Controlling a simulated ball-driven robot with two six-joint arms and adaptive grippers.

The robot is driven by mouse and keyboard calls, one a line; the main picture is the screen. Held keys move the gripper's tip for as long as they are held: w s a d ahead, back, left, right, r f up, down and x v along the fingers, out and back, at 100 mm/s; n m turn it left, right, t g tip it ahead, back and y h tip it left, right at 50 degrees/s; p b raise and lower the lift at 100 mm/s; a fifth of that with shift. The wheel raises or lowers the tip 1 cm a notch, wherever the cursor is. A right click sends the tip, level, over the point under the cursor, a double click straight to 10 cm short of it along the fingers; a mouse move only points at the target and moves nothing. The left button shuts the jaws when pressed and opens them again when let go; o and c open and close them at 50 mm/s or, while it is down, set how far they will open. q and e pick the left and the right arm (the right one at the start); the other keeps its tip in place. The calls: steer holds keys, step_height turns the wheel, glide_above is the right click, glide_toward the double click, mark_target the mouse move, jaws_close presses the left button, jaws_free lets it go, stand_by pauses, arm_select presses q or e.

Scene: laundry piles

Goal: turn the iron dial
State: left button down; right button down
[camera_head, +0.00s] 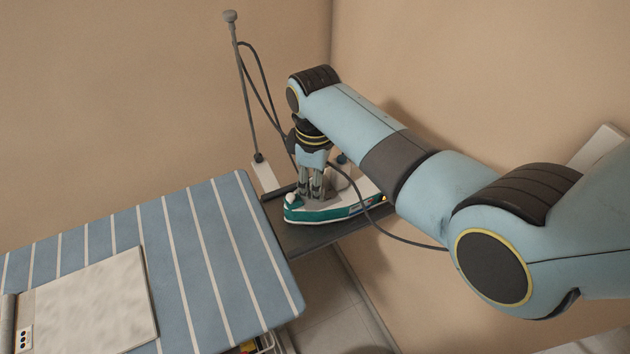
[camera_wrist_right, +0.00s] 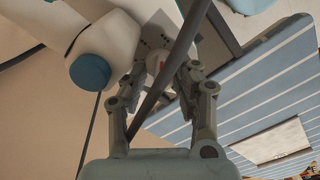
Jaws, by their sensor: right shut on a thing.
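The teal and white iron (camera_head: 330,213) rests on a dark metal plate at the far end of the ironing board. My right gripper (camera_head: 317,194) reaches down onto the top of the iron. In the right wrist view, my right gripper (camera_wrist_right: 170,82) has its fingers closed around the small pale iron dial (camera_wrist_right: 154,63), which carries a red mark. A dark cord crosses in front and hides part of the dial. The iron's white body (camera_wrist_right: 112,42) and a round teal part lie beside the fingers. My left gripper is out of view.
The blue striped ironing board (camera_head: 190,240) fills the lower left, with a pale flat panel (camera_head: 95,305) on it. A thin upright pole (camera_head: 243,90) with a cord stands behind the iron rest (camera_head: 300,238). Another cord loops below my right arm. Walls stand close behind.

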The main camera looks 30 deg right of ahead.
steer(key=shift+w+m, duration=0.1)
steer(key=shift+m, duration=1.5)
steer(key=c, duration=1)
jaws_free()
steer(key=shift+c, duration=0.2)
